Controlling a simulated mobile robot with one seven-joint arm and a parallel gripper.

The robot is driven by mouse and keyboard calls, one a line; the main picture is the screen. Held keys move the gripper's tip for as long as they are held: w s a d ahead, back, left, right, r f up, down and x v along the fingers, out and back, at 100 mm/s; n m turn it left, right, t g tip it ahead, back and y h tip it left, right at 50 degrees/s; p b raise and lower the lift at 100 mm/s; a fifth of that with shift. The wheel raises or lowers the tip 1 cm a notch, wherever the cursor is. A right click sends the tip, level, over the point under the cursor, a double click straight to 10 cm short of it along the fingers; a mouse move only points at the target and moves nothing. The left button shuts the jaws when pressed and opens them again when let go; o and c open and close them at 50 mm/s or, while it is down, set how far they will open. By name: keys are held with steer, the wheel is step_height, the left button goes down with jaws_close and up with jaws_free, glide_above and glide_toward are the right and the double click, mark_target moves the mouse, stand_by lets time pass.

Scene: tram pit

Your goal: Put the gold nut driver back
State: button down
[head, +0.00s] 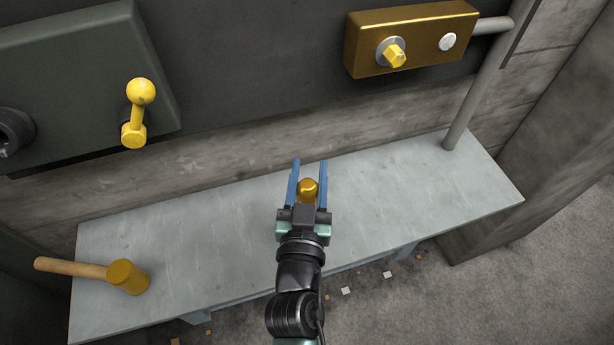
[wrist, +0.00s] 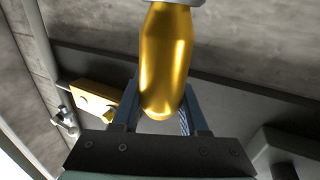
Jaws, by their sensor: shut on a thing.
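The gold nut driver (head: 308,187) is between the two blue fingers of my gripper (head: 308,180), above the grey bench in the head view. My gripper is shut on it. In the wrist view its smooth gold handle (wrist: 166,60) fills the upper middle, between the fingers (wrist: 160,118), with a pale grey part at the top edge. The rest of the driver is out of frame or hidden.
The grey bench (head: 220,235) is mostly bare. A gold-headed mallet (head: 128,277) lies at its left end. A yellow-handled lever (head: 136,110) sticks out from a dark box (head: 70,60). A gold switch box (head: 425,30) with a yellow knob is at upper right, near a grey pipe (head: 475,90).

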steer(key=shift+s+f+b, duration=0.1)
steer(key=shift+f+b, duration=0.2)
steer(key=shift+b, duration=0.15)
step_height(320, 180, down, 6)
steer(key=b, duration=0.5)
steer(key=shift+f+b, duration=0.55)
steer(key=shift+b, duration=0.2)
steer(key=shift+c, duration=1.8)
jaws_free()
steer(key=shift+s+f, duration=0.1)
steer(key=s+a+b, duration=0.1)
steer(key=s+b, duration=0.3)
steer(key=s, duration=0.8)
steer(key=shift+s+b, duration=0.35)
steer(key=shift+s, duration=0.05)
